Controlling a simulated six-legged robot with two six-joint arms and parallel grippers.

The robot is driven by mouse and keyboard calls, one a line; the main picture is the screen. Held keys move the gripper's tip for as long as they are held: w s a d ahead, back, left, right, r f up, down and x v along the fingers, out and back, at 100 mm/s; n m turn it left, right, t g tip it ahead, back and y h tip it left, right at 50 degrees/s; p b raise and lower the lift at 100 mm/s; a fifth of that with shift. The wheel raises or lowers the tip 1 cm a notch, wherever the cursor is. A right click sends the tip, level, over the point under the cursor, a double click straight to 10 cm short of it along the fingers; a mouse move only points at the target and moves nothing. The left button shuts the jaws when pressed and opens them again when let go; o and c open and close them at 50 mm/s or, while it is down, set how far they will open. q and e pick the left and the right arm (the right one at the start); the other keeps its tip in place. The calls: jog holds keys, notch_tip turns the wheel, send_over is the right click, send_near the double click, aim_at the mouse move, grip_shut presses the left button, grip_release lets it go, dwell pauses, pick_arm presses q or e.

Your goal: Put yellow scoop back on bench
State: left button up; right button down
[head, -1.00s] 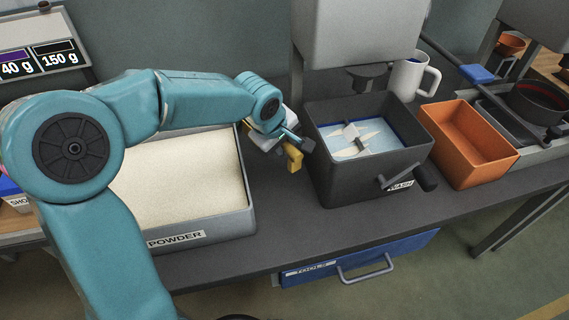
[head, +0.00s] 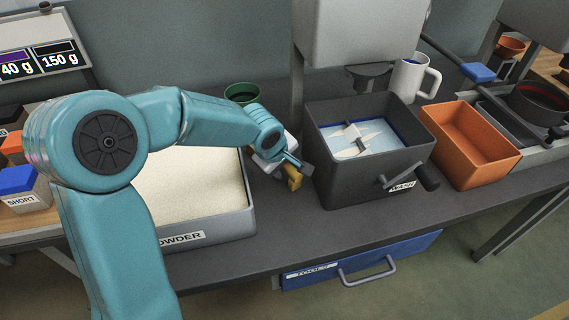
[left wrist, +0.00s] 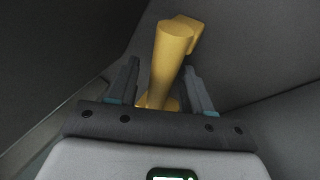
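The yellow scoop (head: 293,178) is at my left gripper, low over or on the dark bench (head: 290,220), between the powder tray and the wash tub. I cannot tell whether it touches the bench. In the left wrist view, its thick yellow handle (left wrist: 171,65) stands between the two fingers, with a gap visible on the left side. My left gripper (head: 297,165) looks open around the handle; its fingers also show in the left wrist view (left wrist: 162,75). The scoop's far end is hidden. My right gripper is not in view.
The grey powder tray (head: 215,235) stands left of the scoop, close to the dark wash tub (head: 350,180) with its side crank on the right. An orange bin (head: 470,150) and a white mug (head: 412,78) stand further right. A green cup (head: 240,92) stands behind my arm.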

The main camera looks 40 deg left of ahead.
pick_arm(q)
jog(key=shift+r, duration=0.2)
jog(key=shift+r+p, duration=0.3)
jog(key=p+v, duration=0.1)
jog(key=v, duration=1)
jog(key=shift+s, duration=0.25)
jog(key=shift+r, duration=0.1)
